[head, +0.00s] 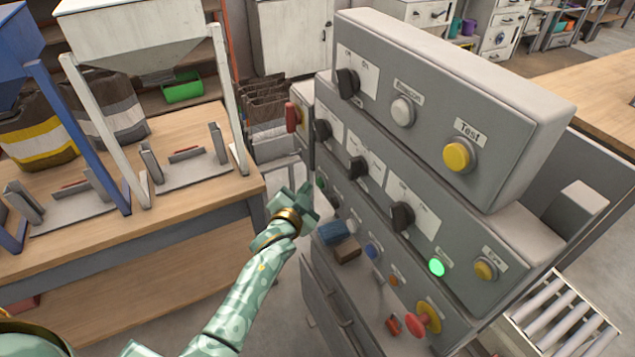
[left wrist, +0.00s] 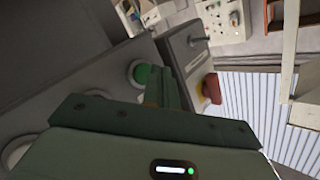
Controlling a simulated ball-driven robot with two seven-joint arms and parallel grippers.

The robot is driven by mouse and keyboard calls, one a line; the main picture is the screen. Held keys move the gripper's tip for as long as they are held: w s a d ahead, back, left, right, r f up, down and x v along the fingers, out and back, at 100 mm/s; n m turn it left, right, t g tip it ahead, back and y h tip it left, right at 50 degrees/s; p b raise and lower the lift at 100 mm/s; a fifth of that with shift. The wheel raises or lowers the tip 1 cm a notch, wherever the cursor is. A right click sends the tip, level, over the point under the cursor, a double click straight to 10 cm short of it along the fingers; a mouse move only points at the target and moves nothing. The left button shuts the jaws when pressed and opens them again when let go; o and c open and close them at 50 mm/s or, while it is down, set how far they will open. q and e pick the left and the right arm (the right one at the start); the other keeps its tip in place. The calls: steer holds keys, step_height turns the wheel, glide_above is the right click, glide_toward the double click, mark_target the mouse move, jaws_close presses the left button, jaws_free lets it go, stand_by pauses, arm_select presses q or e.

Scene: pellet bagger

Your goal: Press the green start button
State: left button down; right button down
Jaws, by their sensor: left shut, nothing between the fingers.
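A dark green round button (head: 321,183) sits on the lower left of the grey control panel (head: 480,90), right by my left gripper. In the left wrist view a green button (left wrist: 140,73) in a pale ring shows just left of my fingertips. A second, brightly lit green button (head: 437,267) is on the panel's right part; its label is too small to read. My left gripper (head: 309,192) is shut and empty, its tips close to the panel face; I cannot tell whether they touch. The shut fingers (left wrist: 165,88) also show in the left wrist view. My right gripper is out of view.
Black knobs (head: 403,216), a yellow Test button (head: 458,155) and a red mushroom button (head: 418,324) project from the panel. A red handle (head: 293,117) is at its left side. A wooden bench (head: 205,200) with hopper frames stands to the left.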

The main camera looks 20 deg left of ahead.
arm_select(q)
steer(key=s+a+p, duration=0.3)
steer(key=s+a, duration=0.1)
steer(key=shift+s, duration=0.25)
steer(key=shift+f, duration=0.1)
stand_by(0.4)
steer(key=s+d+f+n+g+b, duration=0.1)
steer(key=s+f+g, duration=0.3)
steer(key=f, duration=0.5)
steer(key=s+d+f+n+g, duration=0.1)
steer(key=s+f, duration=0.6)
steer(key=f, duration=0.2)
steer(key=s+d+f+n+g+b, duration=0.1)
steer(key=s+f+g, duration=0.3)
steer(key=f, duration=0.5)
steer(key=s+f+g+b, duration=0.1)
steer(key=s+f, duration=0.4)
steer(key=s, duration=0.6)
steer(key=s+f+g+b, duration=0.1)
steer(key=s+f+g, duration=0.2)
steer(key=s, duration=0.9)
steer(key=s+f+g+b, duration=0.1)
steer(key=s+f+g, duration=0.1)
steer(key=s+f, duration=0.5)
steer(key=s, duration=0.5)
steer(key=shift+a+f+g+h, duration=0.25)
steer(key=shift+f+g+h, duration=0.05)
steer(key=shift+f+h, duration=0.1)
